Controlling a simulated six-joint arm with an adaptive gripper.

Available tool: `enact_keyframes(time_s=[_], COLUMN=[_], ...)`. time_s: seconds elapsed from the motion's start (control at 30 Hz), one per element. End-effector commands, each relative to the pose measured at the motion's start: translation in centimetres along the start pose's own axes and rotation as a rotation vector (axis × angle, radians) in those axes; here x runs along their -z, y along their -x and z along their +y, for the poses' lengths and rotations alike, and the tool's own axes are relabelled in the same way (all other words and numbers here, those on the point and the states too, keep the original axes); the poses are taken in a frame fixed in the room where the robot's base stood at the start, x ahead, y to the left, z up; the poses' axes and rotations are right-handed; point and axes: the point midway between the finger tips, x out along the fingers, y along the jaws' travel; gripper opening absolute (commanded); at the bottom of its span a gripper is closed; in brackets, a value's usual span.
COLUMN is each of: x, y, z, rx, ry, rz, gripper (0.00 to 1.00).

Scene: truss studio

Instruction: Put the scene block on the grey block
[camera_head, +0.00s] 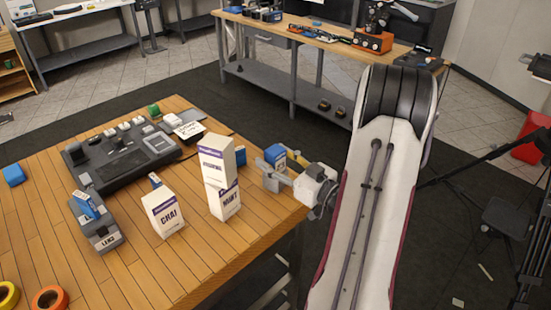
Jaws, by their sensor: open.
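No label that I can read says "scene", so I cannot tell for certain which piece is the scene block. A blue block with a white label (275,153) stands at the table's right edge, directly beside my gripper (268,172). My gripper is open, its fingers pointing left; they partly hide that block, and I cannot tell whether they touch it. A grey block (104,240) with a white label sits at the left front of the table. A blue piece (86,204) rests at its far end. Another blue block (14,175) lies at the far left.
A CHAI carton (164,214) and a MINT carton (226,203) with another carton (216,160) on top stand mid-table, left of my gripper. A dark console (120,155) lies behind them. Tape rolls (49,299) lie front left. The front middle is clear.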

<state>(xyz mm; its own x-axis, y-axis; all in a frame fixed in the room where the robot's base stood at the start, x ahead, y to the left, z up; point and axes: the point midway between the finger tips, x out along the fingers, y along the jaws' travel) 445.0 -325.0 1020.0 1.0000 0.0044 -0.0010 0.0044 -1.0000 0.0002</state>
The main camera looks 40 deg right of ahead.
Motion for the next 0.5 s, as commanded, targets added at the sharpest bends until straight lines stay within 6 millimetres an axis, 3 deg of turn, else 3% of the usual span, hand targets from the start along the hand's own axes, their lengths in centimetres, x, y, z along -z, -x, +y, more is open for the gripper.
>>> enact_keyframes(time_s=[0.17,0.5], x=[0.3,0.3], y=[0.1,3.1], z=[0.0,0.1], rx=[-0.001,-0.003], ry=[0.000,-0.001], rz=[0.000,0.000], gripper=[0.49,0.49])
